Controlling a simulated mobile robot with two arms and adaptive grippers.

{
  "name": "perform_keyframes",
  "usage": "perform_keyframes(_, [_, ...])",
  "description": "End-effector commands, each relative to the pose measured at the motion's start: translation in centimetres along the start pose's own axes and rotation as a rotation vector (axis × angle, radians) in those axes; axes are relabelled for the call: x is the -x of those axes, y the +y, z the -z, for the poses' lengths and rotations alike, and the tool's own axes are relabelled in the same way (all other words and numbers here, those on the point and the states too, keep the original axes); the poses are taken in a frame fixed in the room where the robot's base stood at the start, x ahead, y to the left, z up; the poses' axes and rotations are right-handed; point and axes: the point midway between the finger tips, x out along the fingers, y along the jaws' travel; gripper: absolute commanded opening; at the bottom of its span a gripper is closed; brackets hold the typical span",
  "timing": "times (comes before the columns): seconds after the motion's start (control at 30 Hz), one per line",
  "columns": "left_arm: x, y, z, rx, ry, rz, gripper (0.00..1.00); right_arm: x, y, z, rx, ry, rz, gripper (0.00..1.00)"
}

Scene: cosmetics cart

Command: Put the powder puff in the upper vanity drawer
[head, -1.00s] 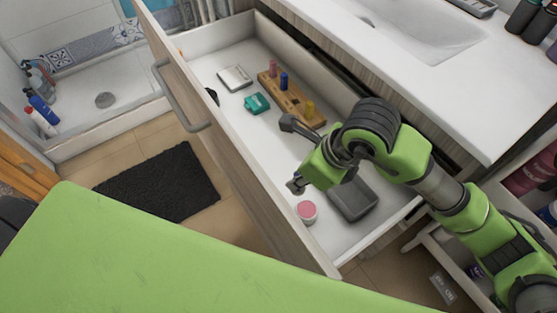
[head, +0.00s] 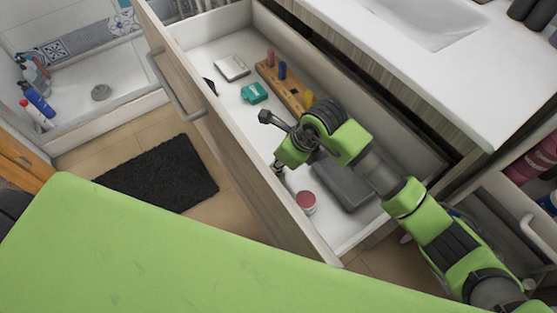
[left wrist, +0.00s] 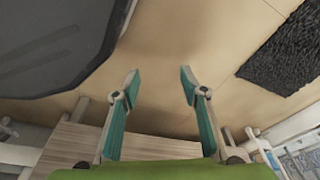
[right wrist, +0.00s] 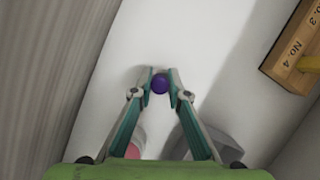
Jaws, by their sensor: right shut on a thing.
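The open vanity drawer (head: 235,122) spreads across the middle of the head view. My right gripper (head: 277,168) reaches down into it near the front panel. In the right wrist view, my right gripper (right wrist: 160,84) is shut on a small purple round thing, which looks like the powder puff (right wrist: 160,83). It is pinched between the fingertips above the white drawer floor; I cannot tell whether it touches the floor. In the head view the puff cannot be made out. My left gripper (left wrist: 158,85) is open and empty above the tan floor.
In the drawer are a pink-topped jar (head: 306,201), a grey box (head: 343,183), a wooden holder (head: 293,95) with colored pegs, a teal item (head: 254,93) and a white compact (head: 232,67). The drawer floor left of the holder has free room. The sink counter (head: 470,80) stands behind.

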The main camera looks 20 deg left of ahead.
Motion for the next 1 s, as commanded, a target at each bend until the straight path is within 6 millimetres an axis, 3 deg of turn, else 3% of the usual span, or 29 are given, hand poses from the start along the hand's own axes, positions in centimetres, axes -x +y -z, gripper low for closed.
perform_keyframes(0.3, [0.0,-0.1,-0.1,0.000,-0.004,0.001,0.40,-0.1,0.0,0.0,0.000,-0.001,0.000,0.01])
perform_keyframes(0.33, [0.2,-0.1,0.1,0.000,-0.001,0.001,0.40,-0.1,0.0,0.0,0.000,-0.001,0.000,0.23])
perform_keyframes(0.37, [0.3,-0.1,0.3,0.000,0.004,0.001,0.40,-0.1,0.0,0.0,0.000,-0.001,0.000,0.31])
perform_keyframes(0.4, [0.4,-0.1,0.6,0.001,0.009,0.001,0.40,-0.1,0.0,0.0,0.000,-0.001,0.000,0.32])
perform_keyframes(0.8, [0.5,-0.1,0.4,0.001,0.008,0.001,0.40,0.2,0.0,-0.1,0.000,-0.001,0.000,0.32])
perform_keyframes(1.0, [-1.0,0.3,-1.6,-0.002,-0.016,-0.004,0.40,3.6,-0.1,-0.1,0.003,-0.002,0.003,0.32])
